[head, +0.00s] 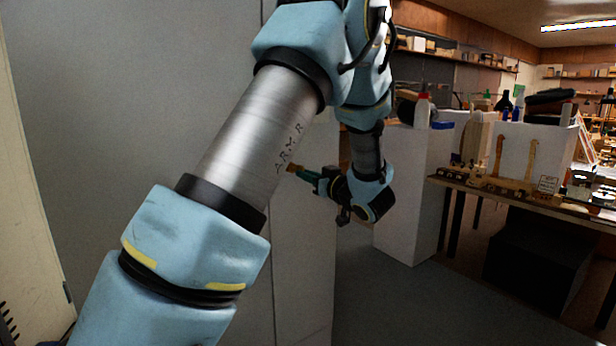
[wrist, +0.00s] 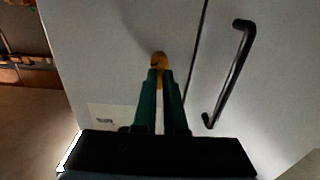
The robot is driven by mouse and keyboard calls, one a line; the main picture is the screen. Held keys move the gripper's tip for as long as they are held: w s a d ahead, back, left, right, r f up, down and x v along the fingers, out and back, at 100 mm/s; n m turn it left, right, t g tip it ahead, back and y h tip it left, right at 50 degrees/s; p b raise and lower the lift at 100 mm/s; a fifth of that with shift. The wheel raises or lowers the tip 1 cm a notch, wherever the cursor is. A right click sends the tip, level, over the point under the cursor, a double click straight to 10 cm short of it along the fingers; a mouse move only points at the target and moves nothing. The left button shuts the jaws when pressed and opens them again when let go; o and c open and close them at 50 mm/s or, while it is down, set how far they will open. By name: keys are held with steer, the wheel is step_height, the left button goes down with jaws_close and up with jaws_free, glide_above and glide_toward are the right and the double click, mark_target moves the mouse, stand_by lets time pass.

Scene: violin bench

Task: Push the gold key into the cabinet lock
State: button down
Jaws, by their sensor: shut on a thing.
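The gold key (wrist: 158,59) sits between the green fingertips of my gripper (wrist: 160,78) in the wrist view. My gripper is shut on it. The key points at the pale grey cabinet door (wrist: 110,60), left of the dark seam. The lock is hidden behind the key and fingertips, so I cannot tell whether the key touches it or is inside. In the head view, my gripper (head: 312,176) reaches left to the cabinet (head: 303,245), with the gold key (head: 291,168) small at its tip, close to the cabinet face.
A black bar handle (wrist: 230,75) stands out from the door right of the seam. A small white label (wrist: 106,118) is on the door at lower left. In the head view, a workbench (head: 520,197) with tools stands at right, beside a white pedestal (head: 410,200).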

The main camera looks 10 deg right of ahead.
steer(key=shift+x, duration=0.9)
steer(key=c, duration=0.9)
jaws_free()
steer(key=b+v, duration=0.2)
steer(key=v, duration=0.9)
